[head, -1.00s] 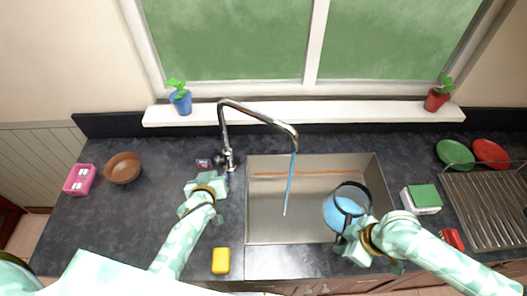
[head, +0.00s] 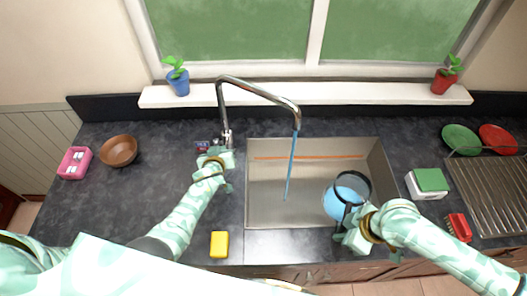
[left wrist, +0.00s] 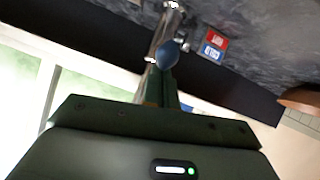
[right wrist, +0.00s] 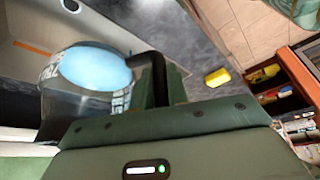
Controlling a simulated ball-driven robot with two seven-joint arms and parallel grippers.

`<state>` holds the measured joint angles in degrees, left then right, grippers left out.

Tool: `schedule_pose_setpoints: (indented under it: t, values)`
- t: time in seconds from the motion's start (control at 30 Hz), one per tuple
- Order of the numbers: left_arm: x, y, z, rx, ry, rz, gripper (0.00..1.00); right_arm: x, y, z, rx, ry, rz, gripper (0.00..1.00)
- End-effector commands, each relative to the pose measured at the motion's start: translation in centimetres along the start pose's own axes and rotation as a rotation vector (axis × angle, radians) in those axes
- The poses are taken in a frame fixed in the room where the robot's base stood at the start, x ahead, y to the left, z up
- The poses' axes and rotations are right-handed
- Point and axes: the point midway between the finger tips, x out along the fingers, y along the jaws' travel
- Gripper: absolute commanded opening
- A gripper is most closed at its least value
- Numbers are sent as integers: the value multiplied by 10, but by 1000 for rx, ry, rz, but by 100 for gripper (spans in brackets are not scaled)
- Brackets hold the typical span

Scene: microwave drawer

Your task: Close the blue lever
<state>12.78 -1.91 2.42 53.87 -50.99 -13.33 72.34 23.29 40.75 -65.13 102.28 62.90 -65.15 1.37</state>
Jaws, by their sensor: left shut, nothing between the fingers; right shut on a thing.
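The tap (head: 222,105) stands behind the sink, and a blue stream of water (head: 291,168) runs from its spout. The blue lever (left wrist: 168,54) shows as a rounded blue end at the tap in the left wrist view, just beyond my left fingertips; I cannot tell whether they touch. My left gripper (head: 224,158) is shut and empty, close to the tap's base. My right gripper (head: 346,230) is shut on the black handle (right wrist: 150,60) of a clear pot (head: 330,212) filled with blue water, held over the sink's right part.
The steel sink (head: 262,200) lies in a dark counter. A red and blue label (left wrist: 213,45) is beside the tap. A yellow sponge (head: 219,244) lies in front. A bowl (head: 118,151) and pink box (head: 75,162) stand left; a drying rack (head: 490,205) stands right.

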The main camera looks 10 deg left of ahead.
Motion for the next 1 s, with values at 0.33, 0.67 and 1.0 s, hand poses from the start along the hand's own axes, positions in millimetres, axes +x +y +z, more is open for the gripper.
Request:
schedule_pose_setpoints:
  t: [0.33, 0.67, 1.0]
  values:
    - [1, 0, 4, 0, 0, 0, 0, 2, 1, 0, -1, 3, 3, 0]
    - [10, -1, 17, 0, 58, 14, 0, 36, 1, 14, -1, 2, 1, 0]
    - [12, -4, 25, 5, 117, 22, 0, 66, 1, 27, 0, 2, 0, 0]
